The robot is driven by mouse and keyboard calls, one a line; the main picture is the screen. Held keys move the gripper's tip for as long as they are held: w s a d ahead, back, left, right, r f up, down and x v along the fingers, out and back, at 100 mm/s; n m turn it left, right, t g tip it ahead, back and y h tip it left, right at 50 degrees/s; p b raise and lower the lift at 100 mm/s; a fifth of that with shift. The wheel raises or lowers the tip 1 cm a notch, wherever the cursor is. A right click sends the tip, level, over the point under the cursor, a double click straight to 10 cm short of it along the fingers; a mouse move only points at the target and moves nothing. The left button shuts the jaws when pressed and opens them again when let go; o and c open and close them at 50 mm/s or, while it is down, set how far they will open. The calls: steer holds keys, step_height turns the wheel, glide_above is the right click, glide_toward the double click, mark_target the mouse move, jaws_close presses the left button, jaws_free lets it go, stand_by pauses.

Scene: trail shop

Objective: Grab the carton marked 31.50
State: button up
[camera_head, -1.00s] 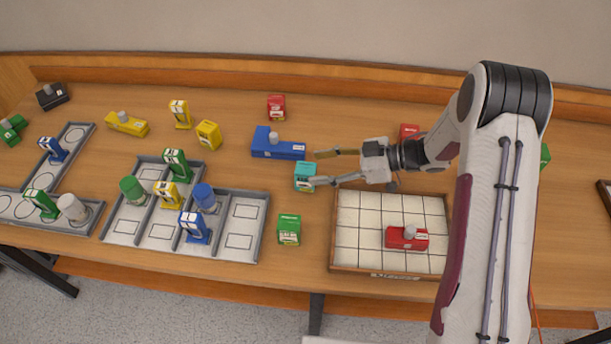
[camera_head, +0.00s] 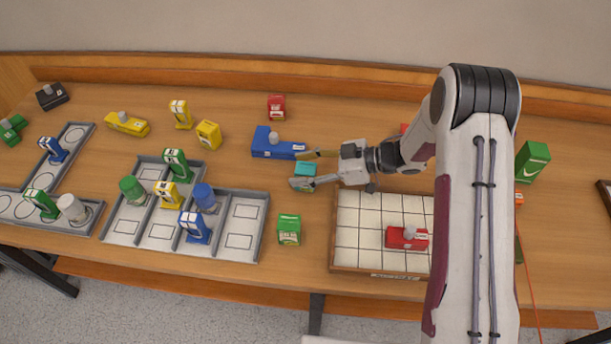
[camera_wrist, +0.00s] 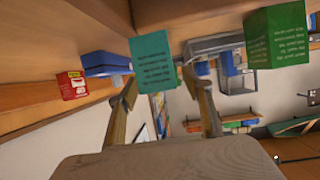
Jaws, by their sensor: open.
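A teal carton (camera_head: 306,168) stands on the table left of the white grid tray, partly hidden by my gripper. My gripper (camera_head: 303,170) is open, with one finger on the far side of the carton and one on its near side. In the wrist view the teal carton (camera_wrist: 153,58) shows between and beyond the fingertips, printed with small dark text. I cannot tell if the fingers touch it. The marking 31.50 is not readable on any carton.
A blue carton lying down (camera_head: 274,144) is close to the far finger. A green carton (camera_head: 289,230) stands nearer the front edge. The grid tray (camera_head: 345,268) holds a red carton (camera_head: 407,238). Grey compartment trays (camera_head: 252,195) are at left. A red carton (camera_head: 276,107) stands behind.

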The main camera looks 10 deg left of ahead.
mark_target(303, 167)
steer(key=c, duration=1.3)
steer(key=shift+o, duration=0.2)
steer(key=shift+r, duration=0.1)
steer(key=shift+r, duration=4.9)
